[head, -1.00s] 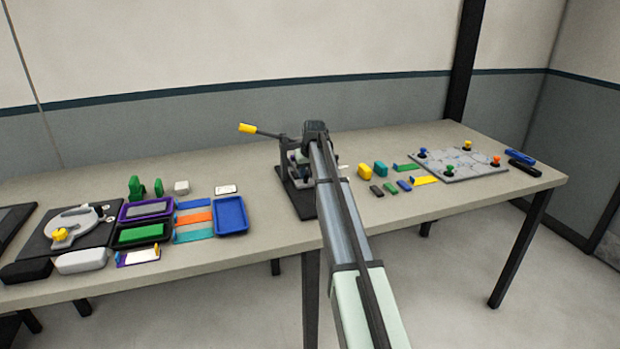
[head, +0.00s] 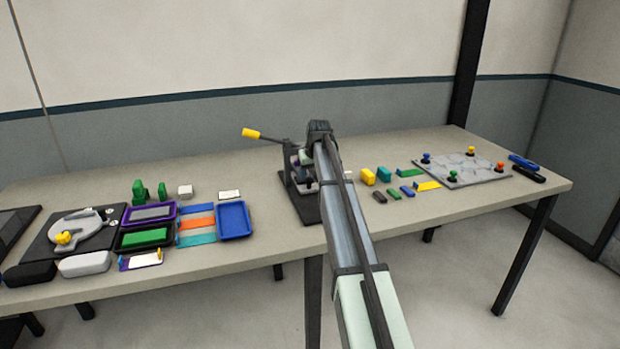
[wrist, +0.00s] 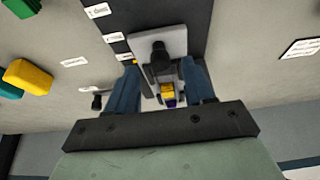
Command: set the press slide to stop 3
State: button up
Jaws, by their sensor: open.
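The press stands mid-table on a black base (head: 311,212), with a yellow-tipped lever (head: 251,133) pointing left. In the wrist view, a pale grey slide plate (wrist: 176,36) with a black knob (wrist: 159,52) lies over the black base, beside white stop labels (wrist: 117,38). The label text is too small to read. My gripper (wrist: 160,66) is open, its two blue fingers on either side of the knob and plate. I cannot tell whether they touch. In the head view, my arm hides the fingers and part of the press.
Yellow (head: 368,177) and teal (head: 384,173) blocks and small coloured strips lie right of the press. A grey board (head: 462,170) with coloured knobs is farther right. A blue tray (head: 233,236) and other trays lie left. The table front near the press is clear.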

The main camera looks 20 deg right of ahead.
jog(key=v, duration=1.1)
jog(key=shift+r, duration=0.25)
jog(key=shift+s, duration=0.15)
